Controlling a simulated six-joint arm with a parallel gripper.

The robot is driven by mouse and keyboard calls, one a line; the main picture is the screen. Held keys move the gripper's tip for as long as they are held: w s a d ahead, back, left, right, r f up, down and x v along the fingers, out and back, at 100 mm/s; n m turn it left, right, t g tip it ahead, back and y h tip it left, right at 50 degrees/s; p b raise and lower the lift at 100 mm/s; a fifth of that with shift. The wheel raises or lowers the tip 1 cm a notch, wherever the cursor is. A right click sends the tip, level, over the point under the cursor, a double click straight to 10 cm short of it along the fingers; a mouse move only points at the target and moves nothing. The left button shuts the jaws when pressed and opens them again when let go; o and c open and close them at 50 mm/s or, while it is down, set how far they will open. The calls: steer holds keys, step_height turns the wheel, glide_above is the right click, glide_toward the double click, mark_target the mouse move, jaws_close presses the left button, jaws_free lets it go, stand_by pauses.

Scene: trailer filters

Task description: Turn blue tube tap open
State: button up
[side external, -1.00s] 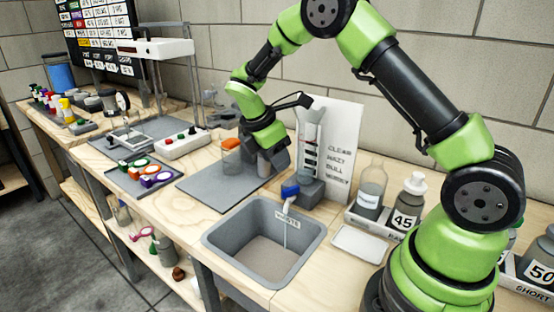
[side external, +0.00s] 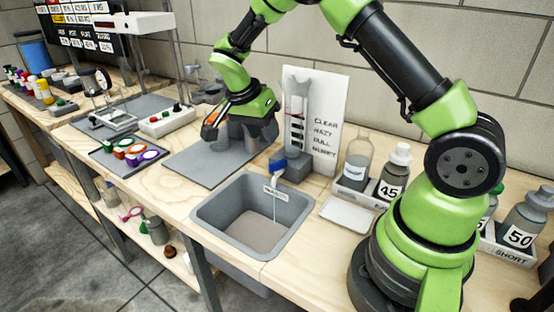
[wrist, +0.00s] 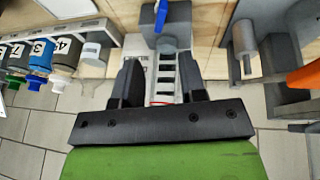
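The clear tube (side external: 297,112) stands upright in a grey block (side external: 293,168) in front of a white card. Its blue tap (side external: 278,163) sticks out at the bottom, above the sink's back edge. In the wrist view the blue tap (wrist: 161,15) lies at the top, with the tube's dark bands (wrist: 166,77) showing between my fingers. My gripper (wrist: 160,75) is open, its two black fingers wide apart with nothing held. In the side view my gripper (side external: 257,130) is just left of the tube, higher than the tap. Any contact with the tube cannot be told.
The grey sink (side external: 212,216) lies in front of the tap. A bottle rack (side external: 352,201) and a white tray (side external: 347,215) are to its right. A grey mat (side external: 192,165) lies left.

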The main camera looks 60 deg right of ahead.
mark_target(278, 162)
steer(key=d+f+m, duration=0.1)
steer(key=f, duration=0.2)
steer(key=s+d+f+m, duration=0.1)
steer(key=f+m, duration=0.1)
steer(key=f, duration=0.1)
steer(key=d+f+m, duration=0.1)
steer(key=f, duration=0.2)
steer(key=shift+s+d+f+m, duration=0.1)
steer(key=shift+s+d+m, duration=0.1)
steer(key=shift+d+m, duration=0.1)
